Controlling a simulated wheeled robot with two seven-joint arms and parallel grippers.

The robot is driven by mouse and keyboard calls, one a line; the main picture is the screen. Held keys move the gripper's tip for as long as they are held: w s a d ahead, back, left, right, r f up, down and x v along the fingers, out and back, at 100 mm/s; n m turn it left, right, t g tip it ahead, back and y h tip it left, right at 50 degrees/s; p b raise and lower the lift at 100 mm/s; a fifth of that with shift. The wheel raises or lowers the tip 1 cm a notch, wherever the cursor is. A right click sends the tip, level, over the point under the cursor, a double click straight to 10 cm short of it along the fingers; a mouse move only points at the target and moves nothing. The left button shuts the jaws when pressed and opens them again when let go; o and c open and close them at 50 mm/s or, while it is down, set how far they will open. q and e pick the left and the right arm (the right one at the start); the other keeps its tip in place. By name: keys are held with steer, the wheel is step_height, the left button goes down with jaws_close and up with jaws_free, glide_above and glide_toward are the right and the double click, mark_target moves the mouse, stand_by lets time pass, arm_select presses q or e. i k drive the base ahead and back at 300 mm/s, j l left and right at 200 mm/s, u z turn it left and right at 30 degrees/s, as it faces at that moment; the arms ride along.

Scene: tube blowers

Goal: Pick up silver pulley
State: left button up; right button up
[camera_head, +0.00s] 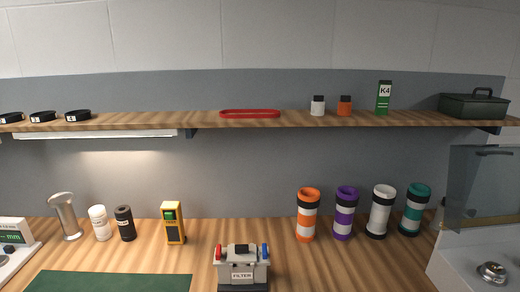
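A small silver round part (491,272) with a raised centre sits on the white surface of a unit at the bottom right. It looks like the silver pulley, but it is small, so I cannot be sure. None of my arms shows in the head view. Both grippers are out of view, so I cannot tell what they are near or holding.
A clear raised panel (480,185) stands over the white unit (455,262). Orange, purple, white and teal banded tubes (383,212) stand left of it. A filter device (242,267) is front centre, beside a green mat (110,282). A shelf (215,118) runs above.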

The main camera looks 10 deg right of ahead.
mark_target(498, 278)
steer(key=z, duration=1.8)
